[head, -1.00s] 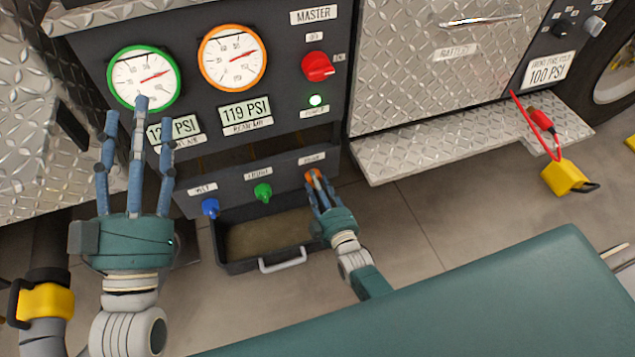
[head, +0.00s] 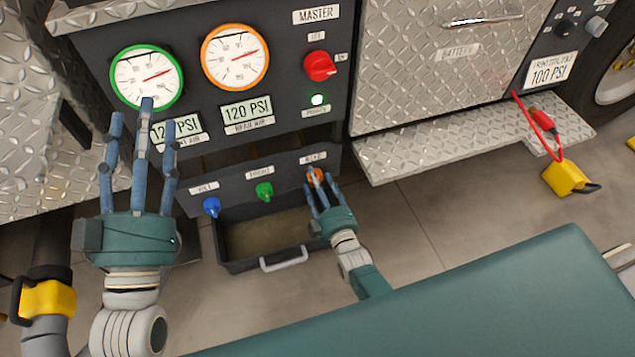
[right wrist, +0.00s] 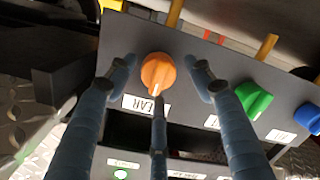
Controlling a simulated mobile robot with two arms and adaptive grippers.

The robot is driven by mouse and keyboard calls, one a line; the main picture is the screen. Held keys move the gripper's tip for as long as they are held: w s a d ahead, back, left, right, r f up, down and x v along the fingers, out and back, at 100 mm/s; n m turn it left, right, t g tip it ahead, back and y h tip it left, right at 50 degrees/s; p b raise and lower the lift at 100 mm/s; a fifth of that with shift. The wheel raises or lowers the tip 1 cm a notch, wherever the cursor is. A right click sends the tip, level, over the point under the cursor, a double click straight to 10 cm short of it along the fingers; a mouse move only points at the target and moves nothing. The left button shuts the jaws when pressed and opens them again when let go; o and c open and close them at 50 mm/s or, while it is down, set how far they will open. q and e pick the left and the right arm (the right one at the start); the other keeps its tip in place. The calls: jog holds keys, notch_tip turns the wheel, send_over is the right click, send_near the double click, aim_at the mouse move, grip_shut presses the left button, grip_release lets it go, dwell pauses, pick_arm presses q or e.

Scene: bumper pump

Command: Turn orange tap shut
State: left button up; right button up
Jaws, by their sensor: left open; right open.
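The orange tap (head: 314,175) is at the right end of the lower panel, partly hidden by my right gripper's fingers. It also shows in the right wrist view (right wrist: 157,72), with a label reading "EAR" visible beside it. My right gripper (head: 318,188) is open at the tap, with fingers on either side of it and one finger in line with its handle. I cannot tell whether any finger touches it. My left gripper (head: 143,125) is open and empty in front of the green-rimmed gauge (head: 147,76).
A green tap (head: 264,192) and a blue tap (head: 211,207) sit left of the orange one. A black tray (head: 230,262) is below. The orange-rimmed gauge (head: 235,57) stands above a 120 PSI display (head: 247,111). A red master switch (head: 319,66) is higher up.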

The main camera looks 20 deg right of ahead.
jog(key=s+r, duration=0.1)
jog(key=s, duration=1.1)
jog(key=shift+d, duration=0.2)
